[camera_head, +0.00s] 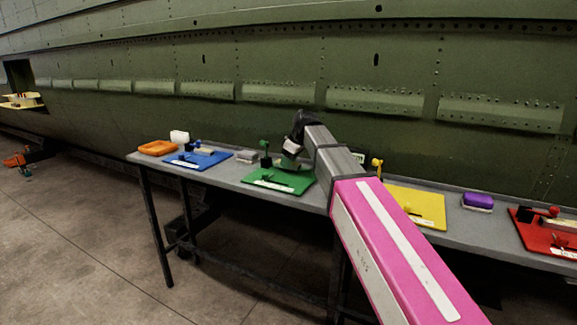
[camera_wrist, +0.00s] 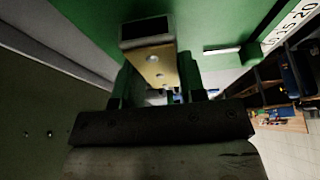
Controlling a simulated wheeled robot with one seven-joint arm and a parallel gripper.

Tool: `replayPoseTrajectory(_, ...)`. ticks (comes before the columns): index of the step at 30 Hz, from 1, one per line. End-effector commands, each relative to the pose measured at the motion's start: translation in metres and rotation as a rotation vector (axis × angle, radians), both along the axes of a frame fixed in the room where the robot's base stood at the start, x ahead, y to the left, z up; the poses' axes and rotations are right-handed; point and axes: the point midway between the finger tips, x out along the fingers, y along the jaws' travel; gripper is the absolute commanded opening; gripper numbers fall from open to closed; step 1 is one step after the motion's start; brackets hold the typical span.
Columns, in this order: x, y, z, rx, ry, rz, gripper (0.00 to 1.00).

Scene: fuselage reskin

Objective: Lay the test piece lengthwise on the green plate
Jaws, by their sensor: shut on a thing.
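The green plate (camera_head: 285,183) lies on the grey table and also fills the upper part of the wrist view (camera_wrist: 215,22). My gripper (camera_head: 291,158) is low over its back right part. In the wrist view my gripper (camera_wrist: 158,85) is shut on the test piece, a tan strip (camera_wrist: 153,66) with small holes that sticks out between the fingers. A dark block with a grey face (camera_wrist: 147,30) is at the strip's far end; I cannot tell whether they touch. Whether the strip touches the plate is unclear. In the head view my gripper hides the strip.
A black post with a green knob (camera_head: 265,146) stands by the green plate's back edge. The blue plate (camera_head: 198,160) and an orange tray (camera_head: 158,148) are left; a yellow plate (camera_head: 424,208), purple block (camera_head: 478,201) and red plate (camera_head: 535,236) are right. The green fuselage wall (camera_head: 215,105) rises behind.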

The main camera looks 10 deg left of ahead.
Motion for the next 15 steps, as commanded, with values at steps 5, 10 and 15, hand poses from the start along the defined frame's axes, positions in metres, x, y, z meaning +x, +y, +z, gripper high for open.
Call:
replayPoseTrajectory(5,0.0,0.0,-0.016,0.001,-0.001,0.0,0.14)
replayPoseTrajectory(10,0.0,0.0,-0.015,0.001,-0.001,0.0,0.14)
replayPoseTrajectory(15,0.0,0.0,-0.018,0.0,-0.001,-0.001,0.44)
